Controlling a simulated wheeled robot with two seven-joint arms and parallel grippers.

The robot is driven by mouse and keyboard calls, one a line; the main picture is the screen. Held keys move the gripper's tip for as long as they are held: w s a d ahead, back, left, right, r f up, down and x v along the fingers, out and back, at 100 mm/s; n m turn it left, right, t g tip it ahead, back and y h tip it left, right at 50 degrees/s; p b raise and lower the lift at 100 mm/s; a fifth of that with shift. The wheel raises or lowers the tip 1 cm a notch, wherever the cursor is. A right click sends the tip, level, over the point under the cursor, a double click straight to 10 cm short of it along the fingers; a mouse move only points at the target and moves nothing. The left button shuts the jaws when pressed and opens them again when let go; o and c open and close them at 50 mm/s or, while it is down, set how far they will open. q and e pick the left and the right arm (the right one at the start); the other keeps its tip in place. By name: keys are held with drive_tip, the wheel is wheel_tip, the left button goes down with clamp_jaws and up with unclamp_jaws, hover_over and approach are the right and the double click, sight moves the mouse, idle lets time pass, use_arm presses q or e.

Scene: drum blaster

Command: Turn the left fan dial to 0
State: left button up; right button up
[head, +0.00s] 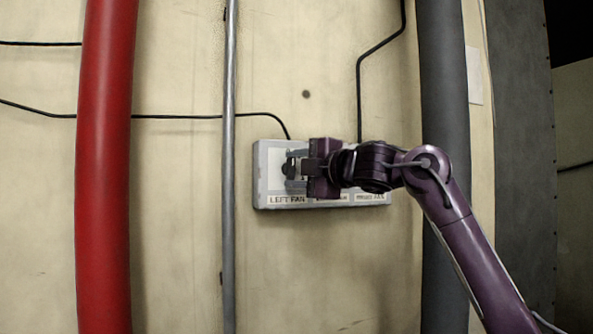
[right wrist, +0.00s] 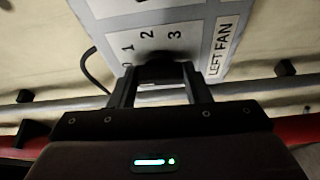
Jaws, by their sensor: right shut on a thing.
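The grey fan control box (head: 262,180) is fixed on the wall, with the label LEFT FAN (head: 287,200) at its lower left. The left fan dial (head: 287,168) is a dark knob above that label. My right gripper (head: 292,170) is at the dial, its fingers shut around it. In the right wrist view the dial (right wrist: 160,72) shows dark between the two fingers, with the numbers 1, 2 and 3 printed around it and a partly hidden 0. The dial's pointer is hidden, so its setting cannot be told. My left gripper is not in view.
A thin grey pipe (head: 229,240) runs upright just left of the box. A thick red pipe (head: 104,170) stands further left and a dark grey pipe (head: 443,80) to the right. Black cables (head: 360,90) run to the box's top.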

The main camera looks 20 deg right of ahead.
drive_tip(key=shift+f+n, duration=0.1)
drive_tip(key=shift+n, duration=0.3)
drive_tip(key=o, duration=1)
drive_tip(key=shift+s, duration=0.1)
drive_tip(key=shift+s+d+b, duration=0.15)
drive_tip(key=shift+s+b, duration=0.15)
drive_tip(key=shift+b, duration=0.1)
drive_tip(key=b+v, duration=0.3)
drive_tip(key=v, duration=0.4)
drive_tip(key=shift+b, duration=0.4)
drive_tip(key=shift+w, duration=0.1)
